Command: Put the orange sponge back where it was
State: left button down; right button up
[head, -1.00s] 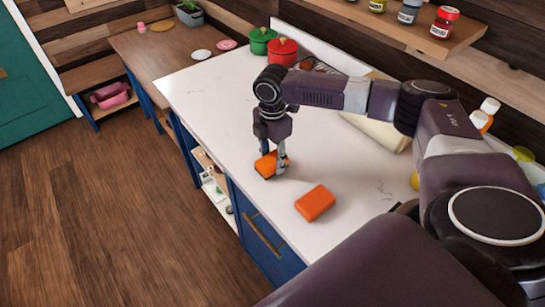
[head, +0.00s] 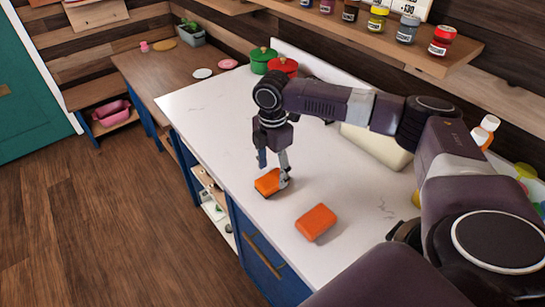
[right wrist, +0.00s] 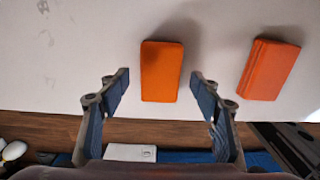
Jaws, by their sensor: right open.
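An orange sponge (head: 268,182) with a dark underside lies on the white counter near its front edge. My right gripper (head: 273,167) is above this sponge, with its fingers apart. In the right wrist view the sponge (right wrist: 161,71) shows between the two open fingers (right wrist: 160,82), with a gap on each side. A second orange block (head: 316,222) lies on the counter nearer to me. It shows to the right of the fingers in the right wrist view (right wrist: 268,69). My left gripper is not in view.
A green pot (head: 262,60) and a red pot (head: 283,67) stand at the back of the white counter (head: 210,110). A shelf with jars (head: 442,40) hangs above. A cream-coloured object (head: 376,146) lies behind my right arm. The counter's left part is clear.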

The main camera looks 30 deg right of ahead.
aim_at(273, 178)
notch_tip(273, 178, up, 9)
jog(key=b, duration=0.1)
jog(key=shift+b, duration=0.35)
